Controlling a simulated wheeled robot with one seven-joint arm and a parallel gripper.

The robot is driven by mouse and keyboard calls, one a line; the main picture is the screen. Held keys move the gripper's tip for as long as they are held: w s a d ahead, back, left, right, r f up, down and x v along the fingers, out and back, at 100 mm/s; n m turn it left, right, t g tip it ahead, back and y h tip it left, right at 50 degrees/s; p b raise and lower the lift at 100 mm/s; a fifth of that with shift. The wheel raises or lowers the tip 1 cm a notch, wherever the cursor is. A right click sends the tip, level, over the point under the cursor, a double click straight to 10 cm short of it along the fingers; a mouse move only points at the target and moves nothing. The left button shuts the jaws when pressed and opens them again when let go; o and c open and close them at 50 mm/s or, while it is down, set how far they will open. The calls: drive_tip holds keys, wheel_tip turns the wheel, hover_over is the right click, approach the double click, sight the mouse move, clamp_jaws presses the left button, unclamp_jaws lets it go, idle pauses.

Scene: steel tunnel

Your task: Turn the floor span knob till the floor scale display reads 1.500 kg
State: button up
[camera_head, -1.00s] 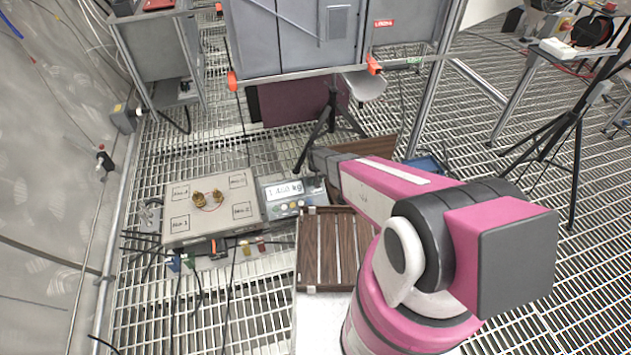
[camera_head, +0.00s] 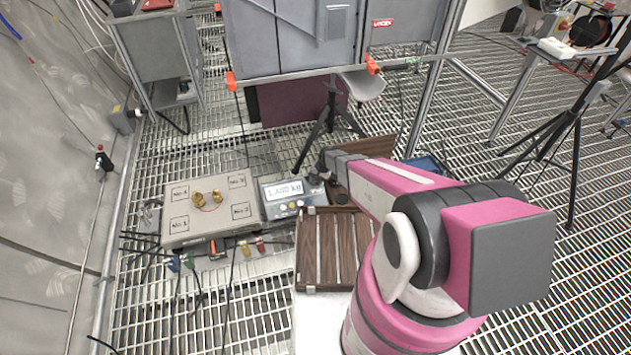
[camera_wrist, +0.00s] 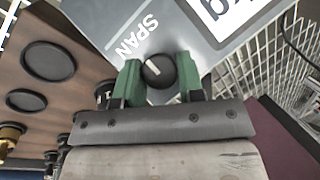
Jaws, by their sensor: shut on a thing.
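The floor scale display (camera_head: 284,190) is lit on a grey box beside the weighing plate (camera_head: 235,222). It starts with 1 and ends in kg; the middle digits are too blurred to read surely. In the wrist view, part of the display (camera_wrist: 222,12) shows at the top. The black span knob (camera_wrist: 158,70) with a white pointer line sits by the word SPAN. My gripper (camera_wrist: 157,74) has its green fingers on either side of the knob, shut on it. In the head view, my arm's dark end hides the knob.
Two brass weights (camera_head: 207,197) sit on the plate. A slatted wooden case (camera_head: 330,250) lies in front of the display box. A black tripod (camera_head: 330,125) stands behind it. Cables run over the grating at left.

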idle(0.3)
drive_tip(key=o, duration=0.9)
drive_tip(key=shift+r, duration=0.1)
drive_tip(key=v, duration=1)
drive_tip(key=shift+d+r, duration=0.15)
drive_tip(key=shift+r, duration=0.15)
drive_tip(key=s+d+r+h, duration=0.1)
drive_tip(key=s+d+r, duration=0.4)
drive_tip(key=r, duration=0.4)
drive_tip(key=s+d+r+n+h, duration=0.1)
drive_tip(key=s+d+r, duration=0.4)
drive_tip(key=r, duration=0.5)
drive_tip(key=s+d+r+n+h, duration=0.1)
drive_tip(key=s+d+r, duration=0.4)
drive_tip(key=s+r, duration=0.4)
drive_tip(key=shift+d+r+h, duration=0.15)
drive_tip(key=shift+r+h, duration=0.05)
drive_tip(key=shift+h, duration=0.2)
